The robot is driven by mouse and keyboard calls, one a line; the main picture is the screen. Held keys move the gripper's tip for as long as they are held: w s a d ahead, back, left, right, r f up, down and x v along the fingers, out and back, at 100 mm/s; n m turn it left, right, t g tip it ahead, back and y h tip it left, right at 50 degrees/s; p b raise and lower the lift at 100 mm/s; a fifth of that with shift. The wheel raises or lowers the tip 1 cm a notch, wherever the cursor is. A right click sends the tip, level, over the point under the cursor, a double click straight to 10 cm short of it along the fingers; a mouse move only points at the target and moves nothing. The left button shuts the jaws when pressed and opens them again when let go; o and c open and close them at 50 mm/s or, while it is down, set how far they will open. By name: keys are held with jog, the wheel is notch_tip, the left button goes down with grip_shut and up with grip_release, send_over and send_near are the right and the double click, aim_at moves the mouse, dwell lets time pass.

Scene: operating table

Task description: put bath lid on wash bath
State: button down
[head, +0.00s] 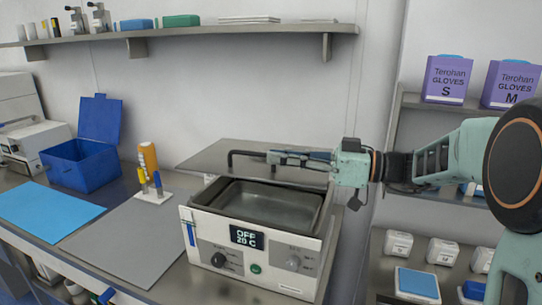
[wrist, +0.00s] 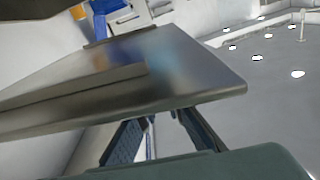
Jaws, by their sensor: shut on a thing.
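The bath lid (head: 212,158) is a flat grey metal plate with a dark bar handle (head: 245,153). It is over or behind the rear of the bath, apart from its front rim; its exact height is hard to tell. My gripper (head: 280,157) is shut on the handle. The lid (wrist: 190,65) also fills much of the wrist view, beyond my gripper fingers (wrist: 160,132).
An orange bottle (head: 148,157) and a small white holder (head: 154,196) stand left of the bath. A grey mat (head: 125,240), a blue sheet (head: 45,210) and a blue open box (head: 80,160) lie farther left. A wall shelf (head: 230,31) runs above. Shelves with glove boxes (head: 446,80) stand right.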

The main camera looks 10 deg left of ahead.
jog(key=shift+w+a, duration=0.3)
jog(key=shift+f, duration=0.2)
notch_tip(320, 180, down, 8)
jog(key=b, duration=0.1)
jog(key=shift+f, duration=0.2)
dwell(0.3)
jog(key=shift+f+b, duration=1.05)
jog(key=shift+b, duration=0.65)
dwell(0.4)
jog(key=c, duration=2)
grip_release()
jog(key=shift+o, duration=0.2)
jog(key=shift+d, duration=0.1)
jog(key=d, duration=1.2)
jog(key=shift+s, duration=0.3)
